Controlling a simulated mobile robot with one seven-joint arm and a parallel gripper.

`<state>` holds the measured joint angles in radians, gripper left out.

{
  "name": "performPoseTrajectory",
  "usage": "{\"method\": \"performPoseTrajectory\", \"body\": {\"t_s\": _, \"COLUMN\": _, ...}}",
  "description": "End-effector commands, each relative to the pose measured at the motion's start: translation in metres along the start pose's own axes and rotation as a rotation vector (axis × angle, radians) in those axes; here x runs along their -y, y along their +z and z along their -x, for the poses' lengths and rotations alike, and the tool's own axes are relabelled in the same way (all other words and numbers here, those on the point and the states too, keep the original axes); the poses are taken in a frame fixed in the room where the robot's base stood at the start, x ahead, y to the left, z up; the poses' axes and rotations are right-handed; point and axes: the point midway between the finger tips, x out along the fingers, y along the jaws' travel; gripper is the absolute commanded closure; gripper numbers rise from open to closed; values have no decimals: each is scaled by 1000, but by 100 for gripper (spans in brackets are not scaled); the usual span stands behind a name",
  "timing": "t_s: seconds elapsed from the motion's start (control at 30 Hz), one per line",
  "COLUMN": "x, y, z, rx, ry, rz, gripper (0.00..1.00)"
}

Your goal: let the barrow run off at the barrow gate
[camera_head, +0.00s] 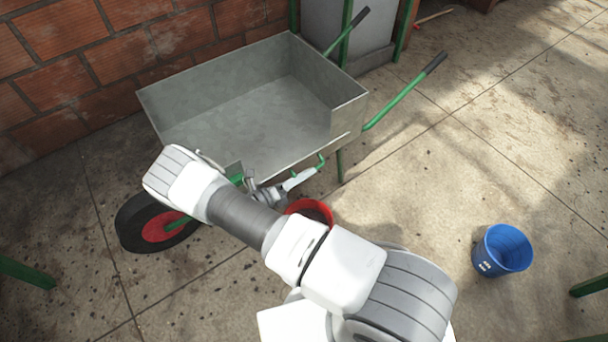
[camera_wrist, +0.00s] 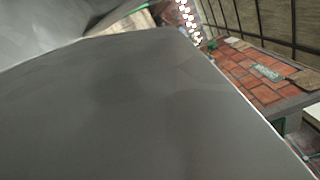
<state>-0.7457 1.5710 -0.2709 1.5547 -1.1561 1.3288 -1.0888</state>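The barrow (camera_head: 270,110) stands by the brick wall. It has an open grey metal tub, a green frame, black-gripped handles and a black wheel with a red hub (camera_head: 128,225). The tub looks empty. A small green lever-like part (camera_head: 321,162) shows at its near side, low down; I cannot tell whether it belongs to a gate. My gripper (camera_head: 300,179) is beside that part, partly behind my arm; contact and finger opening are unclear. In the wrist view a plain grey surface, likely the barrow's side (camera_wrist: 130,110), fills most of the picture, and no fingers show.
A red bucket (camera_head: 312,207) stands below the barrow's near side, partly hidden by my arm. A blue bucket (camera_head: 503,250) stands on the floor at the right. A grey box-like unit (camera_head: 338,30) is behind the barrow. Floor at the right is mostly clear.

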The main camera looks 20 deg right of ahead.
Motion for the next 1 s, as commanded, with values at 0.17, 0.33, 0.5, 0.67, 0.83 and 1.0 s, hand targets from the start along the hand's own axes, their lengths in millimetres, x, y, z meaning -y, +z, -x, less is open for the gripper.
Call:
{"method": "performPoseTrajectory", "body": {"t_s": 0.17, "x": 0, "y": -1, "z": 0, "rx": 0, "ry": 1, "rz": 2, "gripper": 55}}
{"method": "performPoseTrajectory", "body": {"t_s": 0.33, "x": -1, "y": -1, "z": 4, "rx": 0, "ry": 2, "rz": 2, "gripper": 55}}
{"method": "performPoseTrajectory", "body": {"t_s": 0.5, "x": 0, "y": 0, "z": 28, "rx": 2, "ry": 4, "rz": 2, "gripper": 55}}
{"method": "performPoseTrajectory", "body": {"t_s": 0.67, "x": 0, "y": 0, "z": 66, "rx": 2, "ry": 5, "rz": 0, "gripper": 55}}
{"method": "performPoseTrajectory", "body": {"t_s": 0.83, "x": -1, "y": 0, "z": 109, "rx": 2, "ry": 5, "rz": 0, "gripper": 55}}
{"method": "performPoseTrajectory", "body": {"t_s": 1.0, "x": -1, "y": -1, "z": 144, "rx": 0, "ry": 4, "rz": 0, "gripper": 55}}
